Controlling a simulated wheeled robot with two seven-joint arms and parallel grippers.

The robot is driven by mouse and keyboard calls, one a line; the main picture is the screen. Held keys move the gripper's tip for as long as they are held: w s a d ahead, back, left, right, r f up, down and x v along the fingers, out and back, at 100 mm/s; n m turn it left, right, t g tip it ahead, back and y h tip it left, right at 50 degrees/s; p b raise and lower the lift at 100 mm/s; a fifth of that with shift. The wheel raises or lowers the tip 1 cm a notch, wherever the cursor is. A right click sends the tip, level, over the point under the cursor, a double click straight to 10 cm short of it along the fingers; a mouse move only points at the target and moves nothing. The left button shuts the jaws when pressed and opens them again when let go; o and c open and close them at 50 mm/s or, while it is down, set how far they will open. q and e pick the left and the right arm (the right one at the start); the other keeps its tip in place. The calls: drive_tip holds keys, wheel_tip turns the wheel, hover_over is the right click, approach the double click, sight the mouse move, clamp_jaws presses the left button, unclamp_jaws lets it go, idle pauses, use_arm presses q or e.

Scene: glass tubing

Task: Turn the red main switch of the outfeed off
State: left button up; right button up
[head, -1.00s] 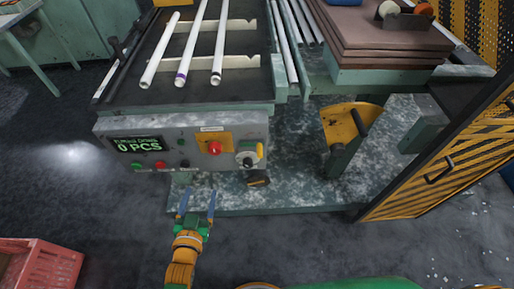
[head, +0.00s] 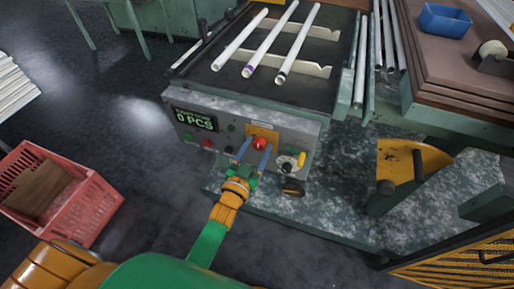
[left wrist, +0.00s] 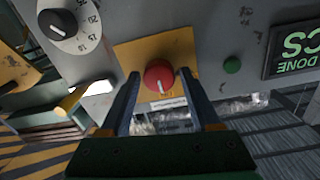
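The red main switch (head: 260,144) is a round red knob on a yellow plate (left wrist: 125,52), on the front of the grey control panel (head: 225,158). In the left wrist view the red knob (left wrist: 159,77) shows a white line that runs roughly up and down in the picture. My left gripper (head: 254,154) is open in front of the switch. In the left wrist view the two fingers of the left gripper (left wrist: 160,86) stand on either side of the knob, with gaps visible; contact does not show. My right gripper is not in view.
White tubes (head: 268,40) lie on the rack above. A red crate (head: 75,205) stands on the floor at left. A yellow bracket (head: 430,155) is at right.

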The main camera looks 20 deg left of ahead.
use_arm(q)
clamp_jaws()
drive_tip(key=shift+n, duration=0.3)
drive_tip(key=n, duration=0.7)
drive_tip(key=shift+f+n, duration=0.1)
drive_tip(key=shift+n, duration=0.2)
drive_tip(key=n, duration=0.4)
drive_tip(key=shift+n, duration=0.4)
drive_tip(key=shift+n+b, duration=0.35)
drive_tip(key=shift+n, duration=1.95)
